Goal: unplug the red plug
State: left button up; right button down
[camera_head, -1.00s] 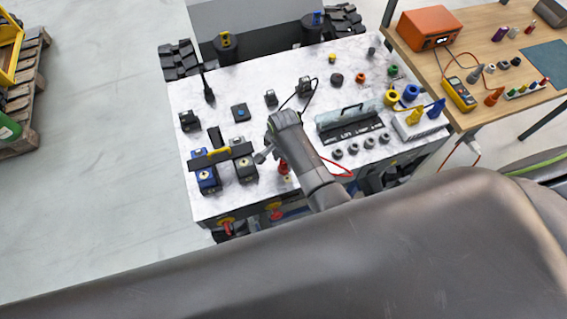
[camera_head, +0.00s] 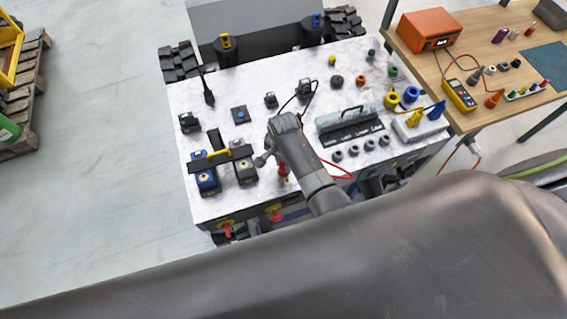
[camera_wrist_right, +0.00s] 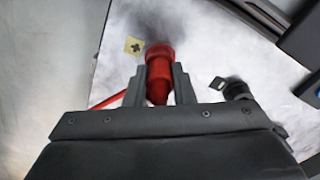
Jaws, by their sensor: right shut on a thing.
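The red plug (camera_wrist_right: 158,70) is between the two fingers of my right gripper (camera_wrist_right: 159,80) in the right wrist view. The fingers are shut on its sides. Its far end points at the white tabletop, and no socket shows around that end. A red cable (camera_wrist_right: 108,100) runs off to the left. A small yellow sticker with a dark cross (camera_wrist_right: 134,46) lies beside the plug. In the head view the red plug (camera_head: 283,171) shows only partly below my right wrist, which hides most of the gripper. My left gripper is not in view.
The white tabletop (camera_head: 222,205) holds dark blocks with a yellow-handled bar (camera_head: 220,153) left of my gripper. A clear-covered strip (camera_head: 348,121) and several grey knobs stand to the right. A wooden bench (camera_head: 480,55) adjoins at the right.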

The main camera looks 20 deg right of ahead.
jog(key=shift+r+p, duration=1)
jog(key=shift+r, duration=0.4)
jog(key=shift+r, duration=1.75)
jog(key=c, duration=1.9)
grip_release()
jog(key=shift+c, duration=1.4)
